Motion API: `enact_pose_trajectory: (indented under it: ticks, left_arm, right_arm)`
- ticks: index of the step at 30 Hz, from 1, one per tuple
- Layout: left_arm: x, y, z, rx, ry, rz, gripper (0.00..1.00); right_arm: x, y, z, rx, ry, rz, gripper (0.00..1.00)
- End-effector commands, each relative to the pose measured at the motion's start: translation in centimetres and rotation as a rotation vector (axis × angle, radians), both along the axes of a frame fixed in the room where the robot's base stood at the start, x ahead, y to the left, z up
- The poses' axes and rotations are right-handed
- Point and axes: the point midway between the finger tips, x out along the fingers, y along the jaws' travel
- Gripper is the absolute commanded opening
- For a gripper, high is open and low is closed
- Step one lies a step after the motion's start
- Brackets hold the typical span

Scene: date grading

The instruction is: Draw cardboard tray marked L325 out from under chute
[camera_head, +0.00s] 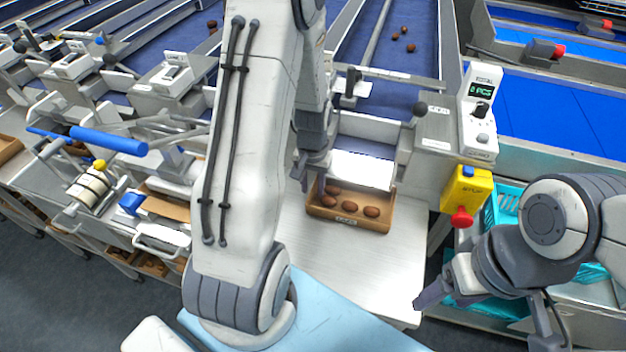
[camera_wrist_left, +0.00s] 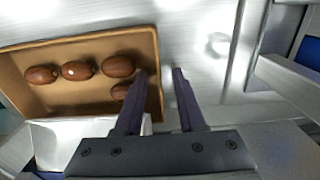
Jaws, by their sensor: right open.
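The brown cardboard tray (camera_head: 318,212) stands on the white worktop with its back part under the white chute lip (camera_head: 362,170). Its front wall carries a small label too blurred to read. Several brown dates lie in it. My left gripper (camera_head: 312,180) is at the tray's left wall. In the left wrist view its fingers (camera_wrist_left: 160,74) are apart, one on the inner side of the tray's end wall (camera_wrist_left: 155,50) beside a date, the other outside it; contact cannot be told. My right gripper (camera_head: 488,318) is open and empty at the lower right, away from the tray.
A yellow stop box with a red button (camera_head: 462,215) and a counter panel (camera_head: 480,105) stand right of the chute. A turquoise crate (camera_head: 500,210) is behind my right arm. A tape dispenser (camera_head: 90,185) stands left. The worktop (camera_head: 365,265) before the tray is clear.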

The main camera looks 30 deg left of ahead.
Motion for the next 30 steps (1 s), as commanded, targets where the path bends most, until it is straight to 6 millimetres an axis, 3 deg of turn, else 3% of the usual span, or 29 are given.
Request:
enact_pose_trajectory:
  ticks: [6, 9, 30]
  left_arm:
    - [0.0, 0.0, -0.01, 0.0, 0.0, 0.0, 0.39]
    - [0.0, 0.0, 0.0, 0.0, 0.0, 0.0, 0.01]
    - [0.02, 0.01, 0.03, 0.0, 0.0, 0.0, 0.0]
  right_arm:
    - [0.0, 0.0, 0.0, 0.0, 0.0, 0.0, 0.71]
    - [0.0, 0.0, 0.0, 0.0, 0.0, 0.0, 0.71]
    - [0.0, 0.0, 0.0, 0.0, 0.0, 0.0, 0.71]
